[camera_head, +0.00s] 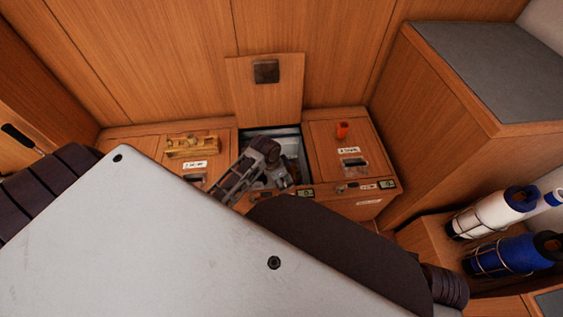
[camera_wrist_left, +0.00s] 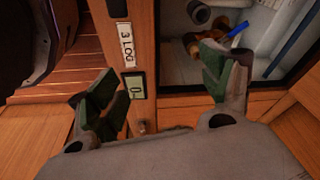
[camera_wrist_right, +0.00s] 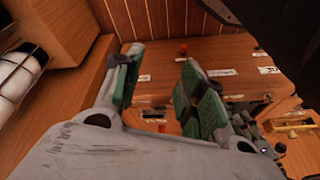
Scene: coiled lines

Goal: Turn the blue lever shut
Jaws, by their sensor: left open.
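The blue lever (camera_wrist_left: 239,30) shows in the left wrist view as a short blue handle by a brass fitting (camera_wrist_left: 225,27), inside an open compartment. Part of the fitting is hidden behind a finger of my left gripper (camera_wrist_left: 163,85). That gripper is open and empty, one finger over the compartment's edge and the other over the wooden front beside it. In the head view, my left gripper (camera_head: 255,180) is at the front left of the open compartment (camera_head: 290,133); the lever cannot be made out there. My right gripper (camera_wrist_right: 160,85) is open and empty, shown only in its wrist view.
A raised wooden lid (camera_head: 265,100) stands behind the compartment. A brass object (camera_head: 192,146) lies on the left top, an orange knob (camera_head: 342,130) on the right.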

